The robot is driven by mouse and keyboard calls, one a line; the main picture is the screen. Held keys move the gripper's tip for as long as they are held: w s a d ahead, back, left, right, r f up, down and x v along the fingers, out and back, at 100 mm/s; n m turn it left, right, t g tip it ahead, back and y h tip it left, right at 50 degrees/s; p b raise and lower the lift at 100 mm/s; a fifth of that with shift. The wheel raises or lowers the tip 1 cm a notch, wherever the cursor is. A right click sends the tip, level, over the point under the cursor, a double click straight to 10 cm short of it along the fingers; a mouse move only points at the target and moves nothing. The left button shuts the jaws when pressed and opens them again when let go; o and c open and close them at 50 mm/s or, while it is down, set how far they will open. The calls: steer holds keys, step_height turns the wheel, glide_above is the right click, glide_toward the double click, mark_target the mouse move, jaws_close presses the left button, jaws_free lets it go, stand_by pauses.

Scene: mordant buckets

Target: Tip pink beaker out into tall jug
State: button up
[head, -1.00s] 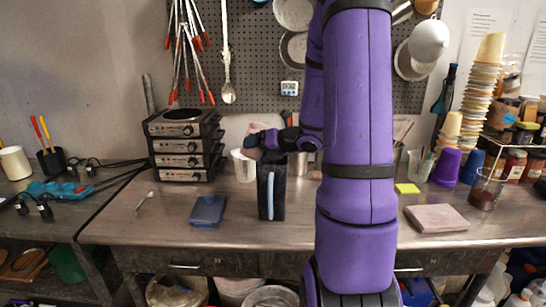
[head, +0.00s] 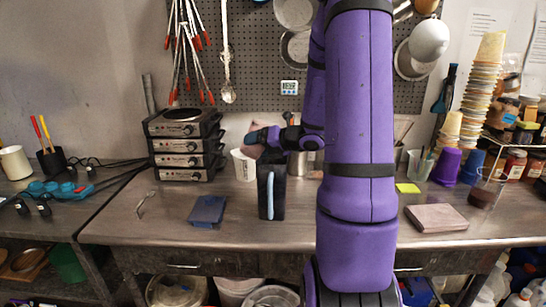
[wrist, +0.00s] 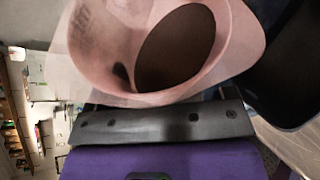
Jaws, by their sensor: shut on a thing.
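The pink beaker (wrist: 85,60) fills the upper part of the wrist view, with dark brown contents seen inside its mouth. My gripper (head: 268,137) is shut on it; its fingertips are mostly hidden. In the head view a bit of the pink beaker (head: 268,153) shows below my gripper, just above and behind the top of the tall jug. It looks tilted, but I cannot tell how far, or whether anything is flowing. The tall jug (head: 271,205) is black with a light blue handle and stands upright on the bench; a dark shape at the wrist view's right (wrist: 290,85) appears to be it.
A white beaker (head: 243,166) stands close behind the jug at left. A blue pad (head: 207,210) lies left of the jug, stacked hotplates (head: 183,150) behind. A pink-grey slab (head: 436,217) and yellow note (head: 407,188) lie right. The bench front is mostly clear.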

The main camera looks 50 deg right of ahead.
steer(key=shift+f+m+y, duration=0.15)
steer(key=shift+m+y, duration=0.15)
steer(key=shift+m, duration=0.1)
steer(key=shift+r+m+y, duration=0.5)
steer(key=shift+r+m, duration=0.05)
steer(key=shift+m, duration=0.05)
stand_by(1.2)
steer(key=shift+d+f+m+y, duration=0.1)
steer(key=shift+f+m+y, duration=0.2)
steer(key=shift+m, duration=0.3)
stand_by(1.2)
steer(key=shift+w+d+f+m+t+y+p, duration=0.1)
steer(key=shift+d+f+m+t+y+p, duration=0.1)
steer(key=shift+d+m+t+y+p, duration=0.35)
stand_by(1.2)
steer(key=shift+d+f+m, duration=0.15)
steer(key=shift+d+m, duration=0.25)
steer(key=shift+m, duration=0.25)
stand_by(0.4)
